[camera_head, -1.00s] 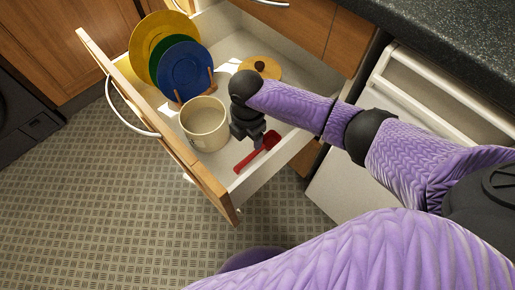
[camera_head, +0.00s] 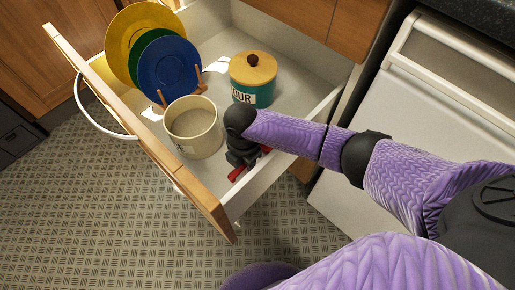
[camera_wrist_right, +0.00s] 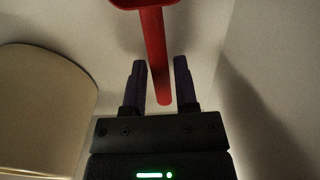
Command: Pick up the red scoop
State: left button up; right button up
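The red scoop (camera_head: 237,173) lies in the open drawer (camera_head: 219,208), near its front right corner. My right gripper (camera_head: 243,160) is low in the drawer over the scoop and hides most of it in the head view. In the right wrist view the scoop's handle (camera_wrist_right: 155,60) runs down between the two dark fingers of the gripper (camera_wrist_right: 160,82). The fingers are open, with a gap on each side of the handle. The scoop's bowl is at the top edge, partly cut off. My left gripper is not in view.
A cream pot (camera_head: 193,128) stands just left of my right gripper. A teal flour canister (camera_head: 253,80) with a wooden lid stands behind it. Yellow, green and blue plates (camera_head: 168,68) stand in a rack at the drawer's left. The drawer's right wall is close to the gripper.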

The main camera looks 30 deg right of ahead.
grip_shut()
